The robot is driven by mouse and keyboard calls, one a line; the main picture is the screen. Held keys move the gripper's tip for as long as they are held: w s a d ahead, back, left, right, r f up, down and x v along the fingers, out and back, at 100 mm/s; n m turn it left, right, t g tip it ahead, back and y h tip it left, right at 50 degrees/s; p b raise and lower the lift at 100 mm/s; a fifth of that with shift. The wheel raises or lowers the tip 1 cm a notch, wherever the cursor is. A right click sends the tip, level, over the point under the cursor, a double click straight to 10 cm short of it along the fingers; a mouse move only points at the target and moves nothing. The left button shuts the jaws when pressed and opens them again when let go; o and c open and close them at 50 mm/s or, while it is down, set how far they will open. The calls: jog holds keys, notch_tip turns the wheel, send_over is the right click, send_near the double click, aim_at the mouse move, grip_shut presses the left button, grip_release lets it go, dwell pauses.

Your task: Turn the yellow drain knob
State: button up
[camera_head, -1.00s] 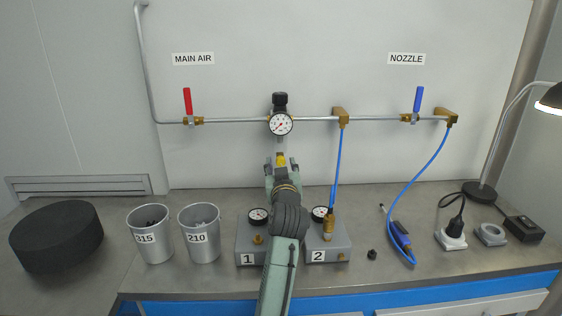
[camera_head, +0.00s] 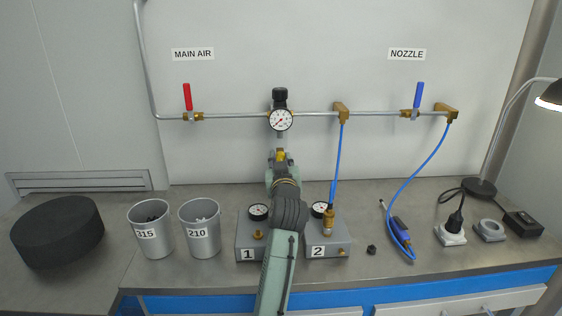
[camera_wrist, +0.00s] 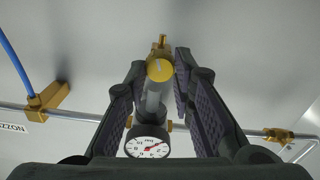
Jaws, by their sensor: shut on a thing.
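The yellow drain knob (camera_wrist: 160,70) shows in the wrist view at the end of a grey bowl below the round pressure gauge (camera_head: 281,120). My gripper (camera_wrist: 158,72) has one dark padded finger on each side of the knob and is shut on it. In the head view my gripper (camera_head: 280,156) is below the gauge, in front of the wall, with a bit of the yellow knob (camera_head: 281,155) showing between its fingers. The exact finger contact is hidden. The gauge also shows in the wrist view (camera_wrist: 147,141).
A pipe with a red-handled valve (camera_head: 188,98) and a blue-handled valve (camera_head: 418,96) runs along the wall. Below my arm stand grey blocks 1 (camera_head: 248,240) and 2 (camera_head: 330,240). Cups 315 (camera_head: 152,240) and 210 (camera_head: 201,240) stand left. A blue hose (camera_head: 420,185) hangs right.

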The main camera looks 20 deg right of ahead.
jog(key=shift+m, duration=2.2)
grip_shut()
jog(key=o, duration=1)
grip_release()
jog(key=v, duration=1.2)
